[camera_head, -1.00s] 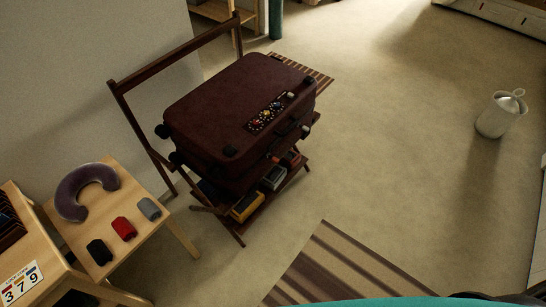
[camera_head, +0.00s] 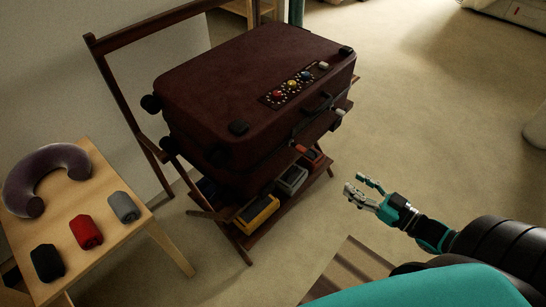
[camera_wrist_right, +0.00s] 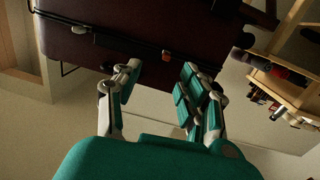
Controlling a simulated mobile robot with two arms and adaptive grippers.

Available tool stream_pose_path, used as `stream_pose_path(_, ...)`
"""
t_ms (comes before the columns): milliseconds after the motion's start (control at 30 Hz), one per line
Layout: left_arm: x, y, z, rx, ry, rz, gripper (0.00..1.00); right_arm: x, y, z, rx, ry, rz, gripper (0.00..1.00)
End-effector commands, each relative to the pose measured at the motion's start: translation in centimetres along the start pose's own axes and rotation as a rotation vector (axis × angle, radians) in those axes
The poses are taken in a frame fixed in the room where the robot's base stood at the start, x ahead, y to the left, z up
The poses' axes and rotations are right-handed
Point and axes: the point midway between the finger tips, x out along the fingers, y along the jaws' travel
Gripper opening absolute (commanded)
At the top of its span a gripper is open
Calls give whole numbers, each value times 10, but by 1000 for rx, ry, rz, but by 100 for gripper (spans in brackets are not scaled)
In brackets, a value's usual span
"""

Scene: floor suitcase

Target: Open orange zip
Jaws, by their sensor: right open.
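A dark maroon suitcase (camera_head: 245,85) lies closed on a wooden rack. A small orange zip pull (camera_head: 300,148) sits on its front seam; it also shows in the right wrist view (camera_wrist_right: 166,56), just beyond the fingertips. A white pull (camera_head: 340,112) is farther right along the seam, and it shows left of the orange one in the wrist view (camera_wrist_right: 79,29). My right gripper (camera_head: 358,188) is open and empty, in front of and apart from the suitcase. Its two fingers frame the view ahead in the wrist picture (camera_wrist_right: 158,76). My left gripper is out of view.
The rack's lower shelf holds a yellow box (camera_head: 258,214) and grey and red ones. A small wooden table (camera_head: 120,246) at left carries a neck pillow (camera_head: 47,172) and black, red and grey rolls. The carpet right of the rack is clear.

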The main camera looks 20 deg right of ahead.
Motion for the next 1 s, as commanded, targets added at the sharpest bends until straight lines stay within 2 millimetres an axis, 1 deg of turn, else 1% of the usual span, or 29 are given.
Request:
stream_pose_path(33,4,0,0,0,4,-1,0,3,-6,-1,5,26,-27,42)
stream_pose_path(100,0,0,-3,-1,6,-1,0,6,-10,-9,13,49,-46,42)
stream_pose_path(167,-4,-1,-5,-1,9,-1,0,9,-12,-13,16,59,-53,42)
stream_pose_path(267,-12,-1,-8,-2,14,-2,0,18,-12,-17,16,65,-54,42)
stream_pose_path(367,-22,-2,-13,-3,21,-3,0,35,-13,-17,15,66,-55,42)
stream_pose_path(600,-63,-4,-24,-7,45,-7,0,87,-16,-20,14,67,-54,42)
stream_pose_path(900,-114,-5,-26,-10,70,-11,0,144,-18,-23,14,63,-52,42)
stream_pose_path(1000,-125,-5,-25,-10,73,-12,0,159,-19,-24,14,62,-52,42)
